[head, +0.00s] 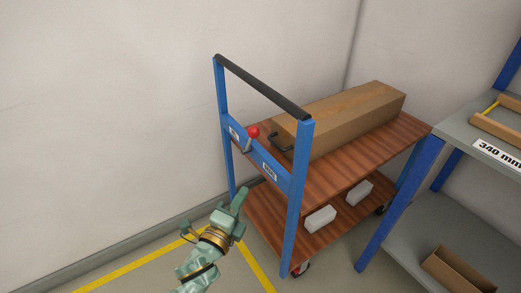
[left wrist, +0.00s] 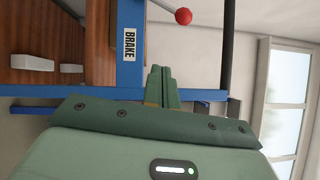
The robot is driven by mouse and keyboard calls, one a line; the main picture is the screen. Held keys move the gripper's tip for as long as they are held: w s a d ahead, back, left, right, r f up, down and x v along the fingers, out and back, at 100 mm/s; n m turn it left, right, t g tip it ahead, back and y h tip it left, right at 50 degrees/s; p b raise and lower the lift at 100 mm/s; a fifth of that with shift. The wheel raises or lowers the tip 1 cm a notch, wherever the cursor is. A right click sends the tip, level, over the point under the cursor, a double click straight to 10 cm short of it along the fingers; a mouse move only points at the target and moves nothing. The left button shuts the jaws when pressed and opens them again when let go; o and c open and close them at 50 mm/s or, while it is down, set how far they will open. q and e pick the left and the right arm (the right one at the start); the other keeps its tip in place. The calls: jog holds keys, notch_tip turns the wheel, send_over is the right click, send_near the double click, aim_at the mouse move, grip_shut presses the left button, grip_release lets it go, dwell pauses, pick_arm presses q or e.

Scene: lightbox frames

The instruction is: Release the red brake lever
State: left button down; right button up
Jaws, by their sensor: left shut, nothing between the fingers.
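The brake lever has a red ball knob (head: 253,131) on a short metal stem and sits on the blue crossbar (head: 260,156) of the cart's handle frame. The knob also shows at the top of the left wrist view (left wrist: 183,16). A label reading BRAKE (left wrist: 130,44) is on the crossbar. My left gripper (head: 241,197) is shut and empty, below and in front of the lever, apart from it. Its closed fingers show in the left wrist view (left wrist: 162,78). My right gripper is not in view.
The cart has wooden shelves (head: 345,158), with a long cardboard box (head: 345,118) on top and two white blocks (head: 320,219) below. A grey bench (head: 463,131) with blue legs stands close at the right. A wall is behind; yellow lines (head: 125,264) mark the floor.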

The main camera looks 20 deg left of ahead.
aim_at(250, 140)
pick_arm(q)
jog(key=shift+w+r+m+t, duration=0.15)
jog(key=shift+w+r+t, duration=0.05)
jog(key=shift+r, duration=0.5)
jog(key=shift+w+r+m+t, duration=0.15)
jog(key=shift+w+r+t, duration=0.05)
jog(key=shift+r, duration=0.5)
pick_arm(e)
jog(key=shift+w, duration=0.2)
